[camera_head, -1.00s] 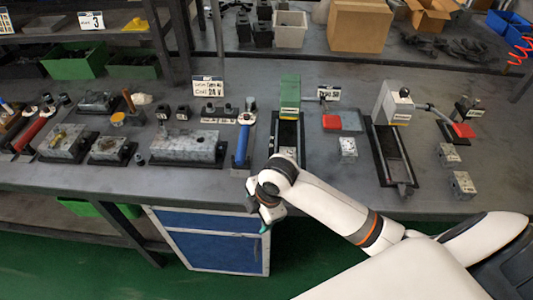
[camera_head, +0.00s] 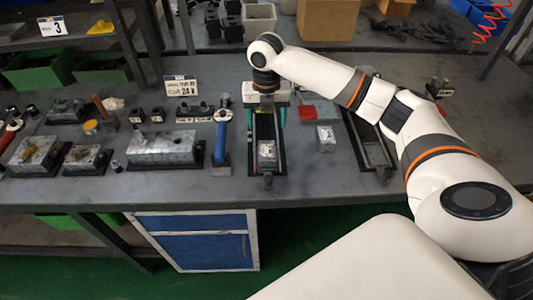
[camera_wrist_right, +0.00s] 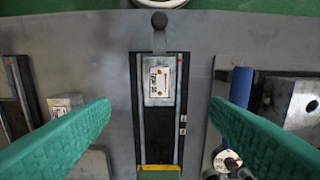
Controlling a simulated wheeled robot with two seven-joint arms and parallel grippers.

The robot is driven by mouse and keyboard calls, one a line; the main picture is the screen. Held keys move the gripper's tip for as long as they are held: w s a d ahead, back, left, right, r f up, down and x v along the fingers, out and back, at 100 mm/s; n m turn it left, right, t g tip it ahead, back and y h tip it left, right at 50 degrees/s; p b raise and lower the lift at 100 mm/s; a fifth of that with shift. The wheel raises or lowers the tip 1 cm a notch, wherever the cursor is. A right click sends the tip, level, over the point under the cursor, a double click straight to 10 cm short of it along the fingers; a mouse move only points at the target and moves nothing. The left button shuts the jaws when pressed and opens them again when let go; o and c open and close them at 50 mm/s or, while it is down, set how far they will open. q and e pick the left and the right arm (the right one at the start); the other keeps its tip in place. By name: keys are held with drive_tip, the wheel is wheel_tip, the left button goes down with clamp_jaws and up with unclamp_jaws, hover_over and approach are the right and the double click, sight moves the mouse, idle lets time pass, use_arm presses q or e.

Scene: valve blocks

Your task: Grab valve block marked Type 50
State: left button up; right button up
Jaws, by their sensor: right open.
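A small grey metal valve block (camera_head: 266,152) sits at the front end of a black rail fixture (camera_head: 268,183). In the right wrist view this block (camera_wrist_right: 159,82) shows a white label with dark print, too small to read surely. My right gripper (camera_head: 267,116) points down over the fixture, with one green finger on each side of it. In the right wrist view my right gripper (camera_wrist_right: 160,107) is wide open and empty, with the block between and beyond the fingertips. Another small block (camera_head: 326,139) stands on the table to the right. My left gripper is not in view.
A blue-handled fixture (camera_head: 220,145) stands close left of the rail, beside a larger metal block (camera_head: 165,148). A red-handled fixture (camera_head: 306,112) and a second rail (camera_head: 370,150) are on the right. A sign (camera_head: 181,86) stands behind.

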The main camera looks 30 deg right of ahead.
hover_over(267, 150)
drive_tip(key=f, duration=0.5)
drive_tip(key=shift+w+f+p, duration=0.2)
drive_tip(key=shift+f+p, duration=0.05)
drive_tip(key=shift+p, duration=0.1)
drive_tip(key=f, duration=0.2)
drive_tip(key=f+p, duration=0.1)
drive_tip(key=f, duration=0.2)
drive_tip(key=shift+s+f, duration=0.2)
drive_tip(key=shift+f, duration=0.1)
drive_tip(key=shift+w+r, duration=0.1)
drive_tip(key=c, duration=1.3)
